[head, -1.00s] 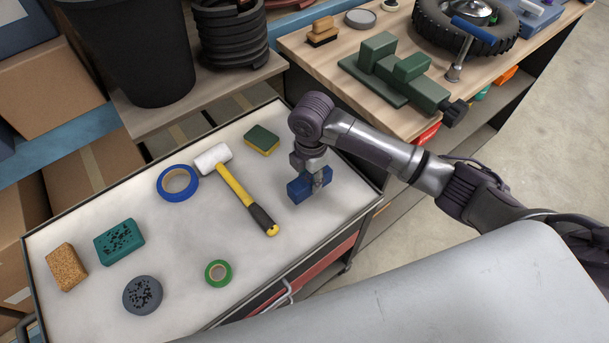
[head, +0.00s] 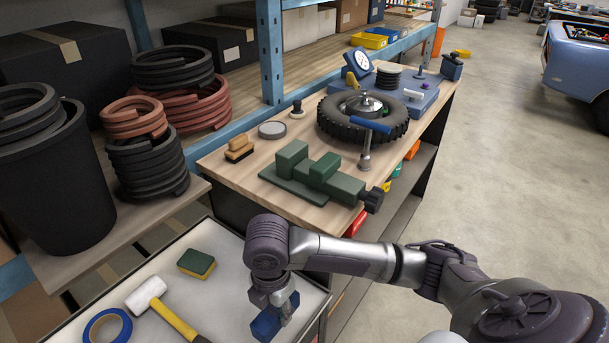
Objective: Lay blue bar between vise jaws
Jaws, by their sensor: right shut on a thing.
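The blue bar (head: 265,326) is at the bottom of the head view, over the white cart top (head: 222,255). My right gripper (head: 281,309) points down and is shut on it. I cannot tell whether the bar touches the cart top. The green vise (head: 345,187) sits on the wooden workbench (head: 232,176), beyond my right arm. Its two block-shaped jaws stand apart with a narrow gap between them, and no bar shows there. My left gripper is not in view.
A blue-handled tool (head: 366,148) stands close behind the vise, near a tyre (head: 335,117). A brush (head: 239,149) and a grey disc (head: 272,130) lie left of it. A mallet (head: 158,303), sponge (head: 196,263) and blue tape roll (head: 96,331) lie on the cart.

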